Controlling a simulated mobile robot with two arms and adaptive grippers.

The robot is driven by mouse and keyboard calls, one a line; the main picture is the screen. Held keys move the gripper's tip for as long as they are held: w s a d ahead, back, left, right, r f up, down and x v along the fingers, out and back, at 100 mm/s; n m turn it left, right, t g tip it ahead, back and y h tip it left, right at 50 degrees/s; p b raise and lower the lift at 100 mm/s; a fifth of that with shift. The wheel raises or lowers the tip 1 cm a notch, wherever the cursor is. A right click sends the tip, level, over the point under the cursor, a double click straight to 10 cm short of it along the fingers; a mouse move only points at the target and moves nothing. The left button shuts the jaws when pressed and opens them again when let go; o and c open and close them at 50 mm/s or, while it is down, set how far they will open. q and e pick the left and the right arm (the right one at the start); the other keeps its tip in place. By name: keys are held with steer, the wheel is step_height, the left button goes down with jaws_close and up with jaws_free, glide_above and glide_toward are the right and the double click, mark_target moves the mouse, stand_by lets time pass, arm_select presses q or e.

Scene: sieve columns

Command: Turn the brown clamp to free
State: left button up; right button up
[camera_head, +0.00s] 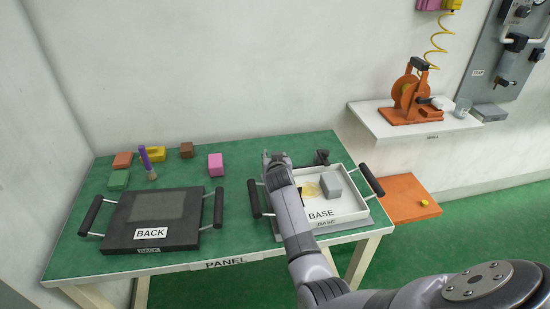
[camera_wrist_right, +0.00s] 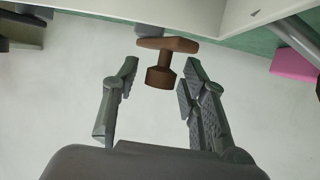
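The brown clamp (camera_wrist_right: 167,45) has a wide bar and a short stem ending in a thicker knob. It shows at the top middle of the right wrist view, beside a white tray wall. My right gripper (camera_wrist_right: 158,75) is open, with the clamp's knob between its fingertips and visible gaps on both sides. In the head view my right gripper (camera_head: 276,158) is at the back left corner of the white BASE tray (camera_head: 348,217). There my arm and gripper hide the clamp. My left gripper is not in view.
A dark clamp (camera_head: 321,157) stands at the tray's back edge. The tray holds a grey block (camera_head: 331,186). A pink block (camera_head: 215,164), a brown block (camera_head: 186,150) and a dark BACK frame (camera_head: 155,218) lie left on the green table (camera_head: 239,235).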

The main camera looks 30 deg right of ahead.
steer(key=v, duration=1.2)
stand_by(0.3)
